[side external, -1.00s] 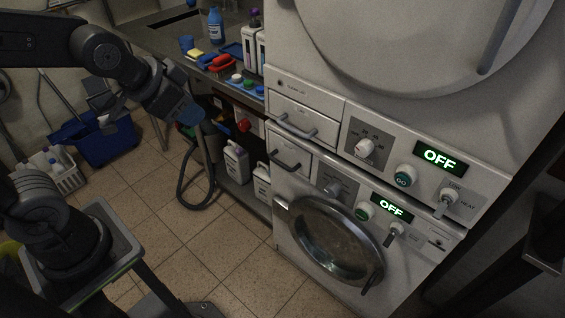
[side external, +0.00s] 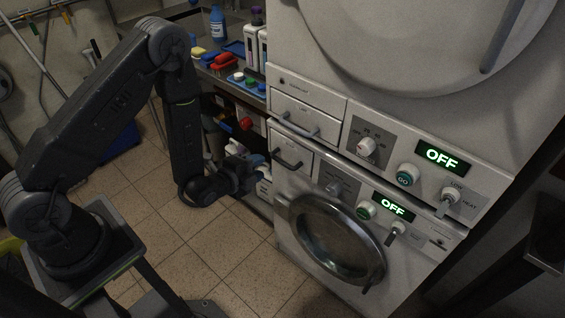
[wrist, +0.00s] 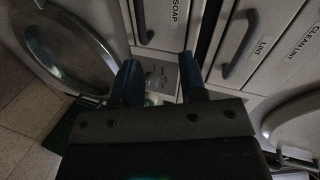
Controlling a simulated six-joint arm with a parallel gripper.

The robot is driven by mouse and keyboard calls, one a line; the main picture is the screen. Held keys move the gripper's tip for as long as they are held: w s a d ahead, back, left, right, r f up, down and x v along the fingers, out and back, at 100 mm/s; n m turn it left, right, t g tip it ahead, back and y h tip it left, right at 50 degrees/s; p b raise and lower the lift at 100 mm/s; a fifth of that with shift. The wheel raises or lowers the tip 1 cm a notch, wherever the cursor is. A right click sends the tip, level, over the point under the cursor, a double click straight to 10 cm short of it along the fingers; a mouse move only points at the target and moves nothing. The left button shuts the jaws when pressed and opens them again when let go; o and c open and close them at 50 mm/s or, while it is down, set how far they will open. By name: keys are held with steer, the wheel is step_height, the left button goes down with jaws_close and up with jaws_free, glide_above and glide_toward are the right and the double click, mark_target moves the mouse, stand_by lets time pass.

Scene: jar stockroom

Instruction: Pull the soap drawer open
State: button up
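The soap drawer (side external: 296,168) is a white front at the upper left of the lower machine, with a dark bar handle (side external: 286,158). In the wrist view the drawer front (wrist: 166,35), labelled SOAP, is at the top centre, its handle (wrist: 143,22) along its left part. My gripper (wrist: 160,72) shows two blue fingers spread apart with nothing between them. The handle lies beyond the fingertips, apart from them. In the side view my gripper (side external: 256,162) is low, just left of the drawer handle, partly hidden by my wrist.
The lint drawer (side external: 308,118), with a similar handle, sits just above. The round door (side external: 335,240) of the lower machine is below. A counter with bottles and colored items (side external: 230,62) stands behind my arm. Tiled floor (side external: 215,255) is open in front.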

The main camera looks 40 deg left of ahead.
mark_target(281, 163)
step_height(281, 163, down, 4)
steer(key=s+m+t, duration=0.1)
steer(key=s+m, duration=0.1)
steer(key=s, duration=0.1)
steer(key=x, duration=1.3)
steer(key=shift+w+r, duration=0.25)
steer(key=shift+w, duration=0.2)
steer(key=shift+c, duration=0.4)
jaws_close()
